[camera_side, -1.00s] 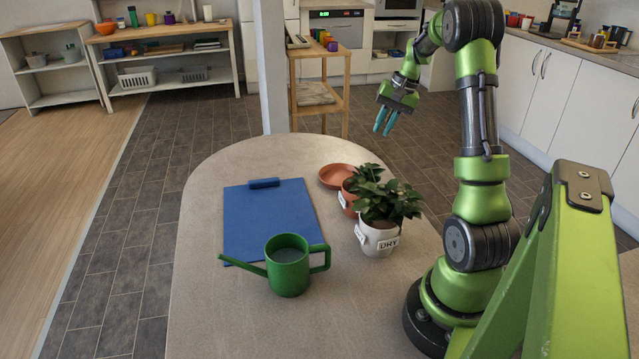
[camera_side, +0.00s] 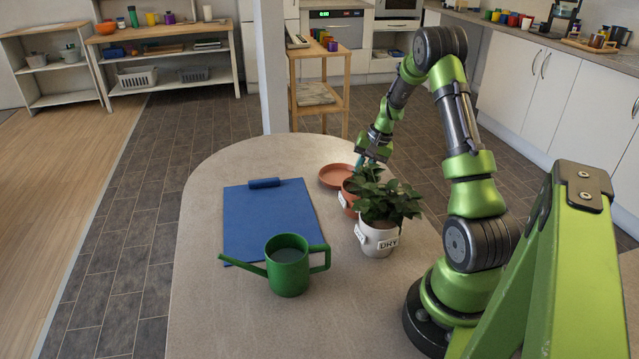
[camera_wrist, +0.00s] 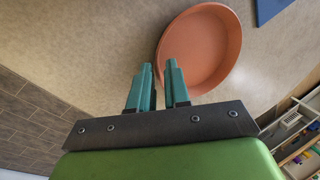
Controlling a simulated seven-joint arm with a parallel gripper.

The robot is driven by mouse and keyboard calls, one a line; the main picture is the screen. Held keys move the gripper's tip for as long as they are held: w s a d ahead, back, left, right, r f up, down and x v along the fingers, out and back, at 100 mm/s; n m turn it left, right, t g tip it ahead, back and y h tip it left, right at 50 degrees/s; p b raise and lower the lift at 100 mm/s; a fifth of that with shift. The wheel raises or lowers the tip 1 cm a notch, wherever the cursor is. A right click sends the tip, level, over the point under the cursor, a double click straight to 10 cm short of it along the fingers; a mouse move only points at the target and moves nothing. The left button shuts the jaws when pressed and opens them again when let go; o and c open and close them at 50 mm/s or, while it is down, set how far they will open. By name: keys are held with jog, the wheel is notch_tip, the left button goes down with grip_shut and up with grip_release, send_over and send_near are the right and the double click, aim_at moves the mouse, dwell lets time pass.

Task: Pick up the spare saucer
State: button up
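The spare saucer is a shallow round terracotta dish (camera_side: 336,173) lying on the table behind the potted plants. It also shows in the wrist view (camera_wrist: 212,45), empty inside. My gripper (camera_side: 362,165) is low beside the saucer's right side, its teal fingertips partly hidden by leaves in the side view. In the wrist view my gripper (camera_wrist: 159,66) is open with a narrow gap. One finger overlaps the saucer's near rim and the other is over bare table, so the rim lines up with the gap. I cannot tell whether the fingers touch it.
A plant in a white pot marked DRY (camera_side: 378,238) and a terracotta pot (camera_side: 349,200) stand close in front of the saucer. A blue mat (camera_side: 268,215) and a green watering can (camera_side: 288,268) are to the left. The table's rounded far end (camera_side: 270,147) is clear.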

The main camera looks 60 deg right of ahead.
jog(key=shift+w+f, duration=0.2)
jog(key=shift+f, duration=0.3)
grip_shut()
jog(key=shift+r, duration=0.1)
